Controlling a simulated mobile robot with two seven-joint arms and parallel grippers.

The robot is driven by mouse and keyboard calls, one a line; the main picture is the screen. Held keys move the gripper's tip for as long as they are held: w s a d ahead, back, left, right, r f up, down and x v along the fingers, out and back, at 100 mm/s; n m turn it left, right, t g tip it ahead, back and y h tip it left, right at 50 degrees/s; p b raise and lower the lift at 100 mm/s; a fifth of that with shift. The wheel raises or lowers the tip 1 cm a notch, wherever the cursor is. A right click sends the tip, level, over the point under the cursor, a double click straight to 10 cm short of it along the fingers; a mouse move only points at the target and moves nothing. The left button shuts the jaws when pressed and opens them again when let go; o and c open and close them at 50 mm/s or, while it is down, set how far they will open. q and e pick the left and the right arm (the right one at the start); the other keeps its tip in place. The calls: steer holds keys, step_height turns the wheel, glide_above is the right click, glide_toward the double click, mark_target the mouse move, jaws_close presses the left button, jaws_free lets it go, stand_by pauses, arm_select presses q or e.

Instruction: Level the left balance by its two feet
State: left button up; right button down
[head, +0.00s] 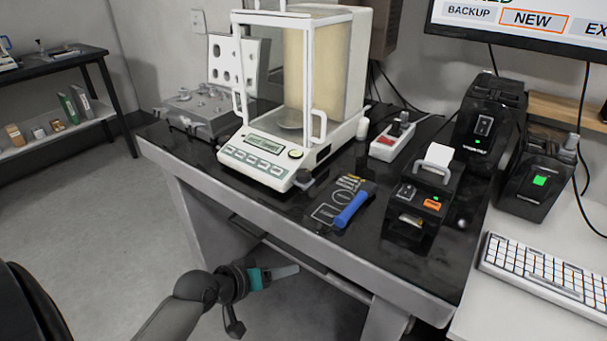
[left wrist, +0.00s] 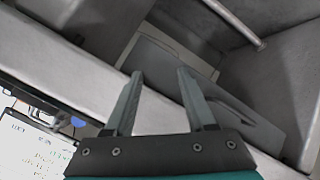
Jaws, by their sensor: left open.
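The white balance (head: 290,110) with a glass draft shield stands on the dark table top. Its front panel has a small display and several buttons (head: 255,161). A round level indicator (head: 296,153) sits at its front right corner. A dark foot (head: 304,179) shows below that front corner; any other foot is hidden. My left gripper (head: 284,272) is below the table's front edge, apart from the balance. In the left wrist view my left gripper (left wrist: 160,100) is open with nothing between its fingers; the balance is not visible there. My right gripper is not in view.
The table's grey front edge (head: 330,253) lies between my left gripper and the balance. A blue-handled tool (head: 351,209) lies on the table right of the balance. A black printer (head: 415,210), a power strip (head: 393,140) and a metal weight case (head: 200,108) stand nearby.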

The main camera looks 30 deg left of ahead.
mark_target(304, 180)
arm_select(q)
steer(key=w+d+r+m+t+y+p, duration=0.2)
steer(key=d+r+m+y+p, duration=0.1)
steer(key=r+m+y, duration=0.5)
steer(key=w+d+r+m+t+y+p, duration=0.1)
steer(key=d+r+m+t+y+p, duration=0.2)
steer(key=r+m, duration=0.45)
steer(key=shift+m+g+y, duration=0.3)
steer(key=shift+m+y, duration=0.1)
steer(key=shift+m, duration=0.45)
steer(key=x, duration=0.5)
steer(key=f+b+x, duration=0.1)
steer(key=x, duration=0.9)
steer(key=shift+s+a+f+b, duration=0.25)
steer(key=shift+a+b, duration=0.05)
steer(key=shift+a, duration=0.05)
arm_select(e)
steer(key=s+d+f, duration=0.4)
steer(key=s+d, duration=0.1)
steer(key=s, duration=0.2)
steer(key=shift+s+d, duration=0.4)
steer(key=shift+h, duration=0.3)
